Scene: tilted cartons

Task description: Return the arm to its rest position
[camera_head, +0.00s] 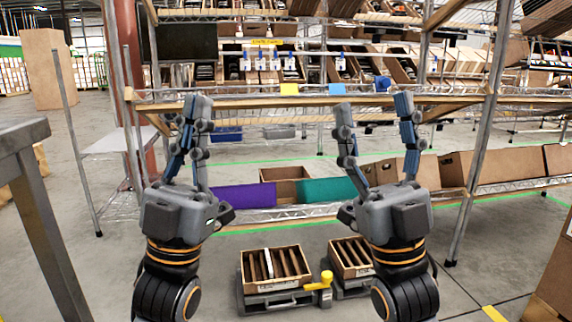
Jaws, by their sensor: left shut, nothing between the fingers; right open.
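My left gripper (196,104) is raised upright at the left of the head view, with its grey and blue fingers together and nothing between them. My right gripper (373,106) is raised upright to the right of it, at about the same height. Its two fingers stand wide apart and hold nothing. Both grippers show in front of the shelf rack, apart from each other. My wrists, with dark ribbed sections and orange rings, show below them.
A metal rack with a wooden-edged shelf (262,104) spans the view, bearing tilted cartons above. A purple bin (243,196) and a teal bin (326,190) sit low. Two cartons (275,266) (351,258) stand on low carts on the floor. A grey table (24,134) is at left.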

